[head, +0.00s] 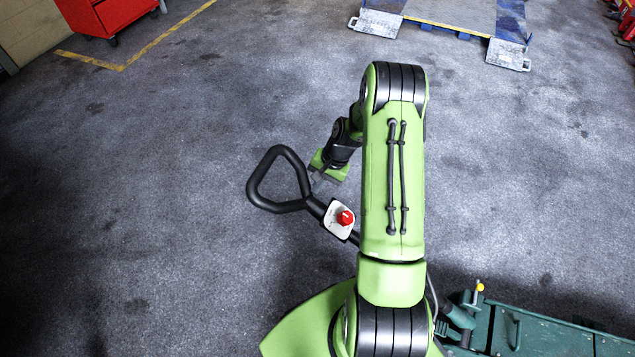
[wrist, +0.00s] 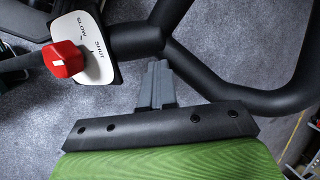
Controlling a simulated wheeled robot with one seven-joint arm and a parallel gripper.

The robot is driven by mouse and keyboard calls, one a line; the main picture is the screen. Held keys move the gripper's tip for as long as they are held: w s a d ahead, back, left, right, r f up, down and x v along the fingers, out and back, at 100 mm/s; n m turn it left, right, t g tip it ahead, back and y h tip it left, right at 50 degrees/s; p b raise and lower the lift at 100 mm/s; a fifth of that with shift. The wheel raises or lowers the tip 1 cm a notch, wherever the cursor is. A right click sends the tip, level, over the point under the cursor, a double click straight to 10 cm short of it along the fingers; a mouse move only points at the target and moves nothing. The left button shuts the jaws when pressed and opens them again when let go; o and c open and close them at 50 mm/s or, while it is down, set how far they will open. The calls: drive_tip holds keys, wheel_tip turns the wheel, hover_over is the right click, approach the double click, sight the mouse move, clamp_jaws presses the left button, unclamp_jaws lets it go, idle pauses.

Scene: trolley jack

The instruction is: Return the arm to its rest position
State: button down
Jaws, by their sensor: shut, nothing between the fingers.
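My green arm stands bent in the middle of the head view. My gripper (head: 318,180) hangs beside the black loop handle (head: 252,183) of the trolley jack. In the wrist view my gripper (wrist: 157,66) is shut and empty, its grey fingertips close to the black handle bar (wrist: 200,65). I cannot tell if they touch it. A white plate (head: 340,228) with a red knob (head: 345,217) sits on the handle shaft. In the wrist view the red knob (wrist: 62,59) is at the left, by the words SLOW and SHUT on the white plate (wrist: 90,40).
The green jack body (head: 545,335) lies at the lower right. A red cabinet (head: 95,15) stands at the top left by a yellow floor line (head: 165,35). A blue and grey ramp platform (head: 450,15) is at the top. The floor between is clear.

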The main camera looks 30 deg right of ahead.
drive_tip(key=s+a+r+n+t+h+p, duration=0.1)
drive_tip(key=s+a+r+n+h+p, duration=0.2)
drive_tip(key=r, duration=1.2)
drive_tip(key=s+a+r+n+p, duration=0.3)
drive_tip(key=a+r, duration=0.1)
drive_tip(key=r, duration=1.1)
drive_tip(key=s+a+r+n+t+p, duration=0.1)
drive_tip(key=s+a+r+n+p, duration=0.1)
drive_tip(key=s+r, duration=0.4)
drive_tip(key=s+a+r+n+t+h+p, duration=0.1)
drive_tip(key=s+a+r+n+t+p, duration=0.1)
drive_tip(key=s+r, duration=0.5)
drive_tip(key=s+p, duration=0.1)
drive_tip(key=s, duration=0.3)
drive_tip(key=shift+s+a+p, duration=0.15)
drive_tip(key=shift+a+p, duration=0.15)
drive_tip(key=shift+a, duration=0.05)
drive_tip(key=shift+r, duration=0.1)
